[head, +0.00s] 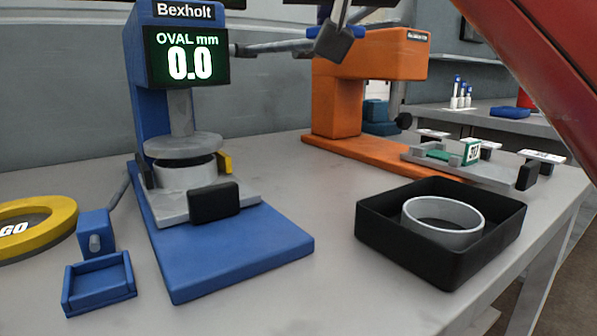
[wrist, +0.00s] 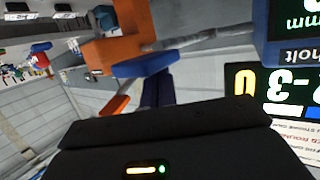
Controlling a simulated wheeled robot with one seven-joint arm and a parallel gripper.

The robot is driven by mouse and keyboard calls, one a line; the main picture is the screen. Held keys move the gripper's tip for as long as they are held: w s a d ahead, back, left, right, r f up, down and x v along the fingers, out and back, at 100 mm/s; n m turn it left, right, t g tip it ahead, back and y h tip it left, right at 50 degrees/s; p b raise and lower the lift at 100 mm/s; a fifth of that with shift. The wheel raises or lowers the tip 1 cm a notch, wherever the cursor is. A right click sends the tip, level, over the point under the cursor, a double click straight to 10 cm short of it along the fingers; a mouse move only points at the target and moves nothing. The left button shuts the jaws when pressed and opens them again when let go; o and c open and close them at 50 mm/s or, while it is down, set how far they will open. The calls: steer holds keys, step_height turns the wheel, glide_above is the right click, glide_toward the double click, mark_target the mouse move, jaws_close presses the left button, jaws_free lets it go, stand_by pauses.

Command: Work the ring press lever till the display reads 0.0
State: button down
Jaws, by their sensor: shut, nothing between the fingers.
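The blue Bexholt ring press (head: 150,95) stands at the left in the head view. Its display (head: 188,58) reads 0.0 in white under "OVAL mm". Its round grey platen (head: 183,146) sits low over a light ring (head: 186,173) on the bed. The press lever (head: 268,47) runs out to the right; its rod (wrist: 200,40) and blue grip (wrist: 147,62) show in the wrist view. My gripper (head: 333,42) is at the lever's outer end, fingers (wrist: 157,80) shut with nothing between them. I cannot tell whether they touch the grip.
A black tray (head: 372,228) with a loose grey ring (head: 443,218) stands at the front right. An orange press (head: 336,105) stands behind it. A small blue holder (head: 98,285) and a yellow GO ring (head: 55,208) lie at the left. The bench middle is clear.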

step_height(320, 180, up, 13)
steer(key=p, duration=1)
steer(key=shift+r+p, duration=0.15)
steer(key=shift+p, duration=0.2)
